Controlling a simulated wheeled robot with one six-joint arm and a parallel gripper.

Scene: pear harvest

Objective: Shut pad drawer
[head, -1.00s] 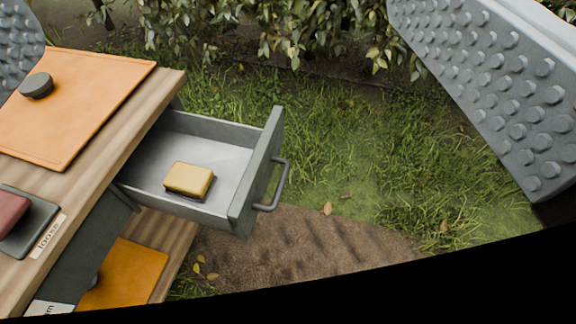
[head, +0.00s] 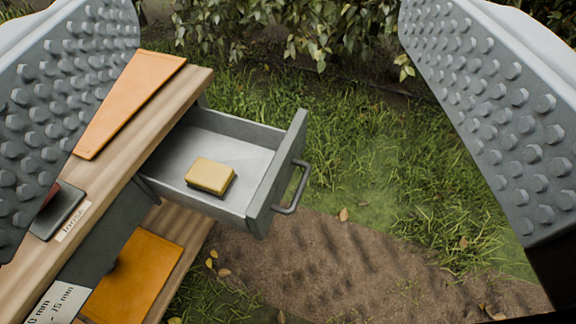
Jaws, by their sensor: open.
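The pad drawer (head: 222,139) is pulled out of the wooden bench, with a grey front panel and a dark bar handle (head: 296,188) on its right side. A yellow pad (head: 211,175) with a dark underside lies inside the drawer. My gripper (head: 270,165) is open, its two grey studded fingers at the left and right edges of the view. The drawer shows in the gap between them, and nothing is held. The left finger hides part of the bench top.
The wooden bench top (head: 150,135) carries an orange board (head: 130,100) and a dark tray (head: 60,212), partly hidden. An orange sheet (head: 135,278) lies on a lower shelf. Grass and bare soil right of the drawer are clear; a leafy hedge (head: 310,30) stands behind.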

